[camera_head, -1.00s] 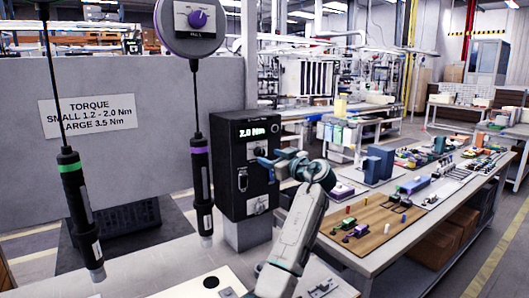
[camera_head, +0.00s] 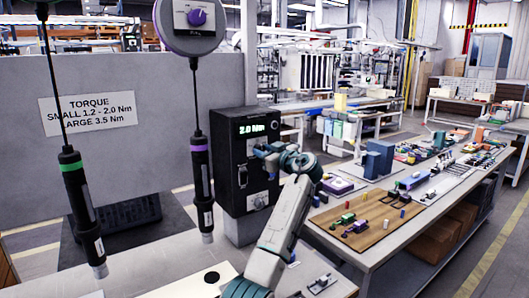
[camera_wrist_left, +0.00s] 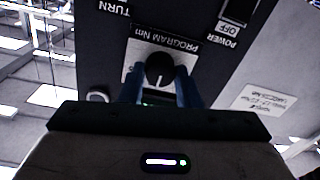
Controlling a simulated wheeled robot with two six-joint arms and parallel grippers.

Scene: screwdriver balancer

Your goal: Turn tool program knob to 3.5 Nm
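The black tool program box (camera_head: 246,165) has a green display (camera_head: 251,127) reading 2.0 Nm. In the left wrist view its round black knob (camera_wrist_left: 160,70) has a white pointer line and sits on a light plate labelled PROGRAM Nm (camera_wrist_left: 165,42). My left gripper (camera_head: 264,153) is at the front of the box and covers the knob in the head view. In the wrist view its two blue fingers (camera_wrist_left: 160,86) stand apart, one on each side of the knob; I cannot tell whether they touch it. My right gripper is not in view.
A green-ringed screwdriver (camera_head: 83,205) and a purple-ringed screwdriver (camera_head: 202,185) hang left of the box. A torque sign (camera_head: 95,108) is on the grey panel behind. A POWER switch (camera_wrist_left: 238,12) is near the knob. A table with parts (camera_head: 400,215) stands right.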

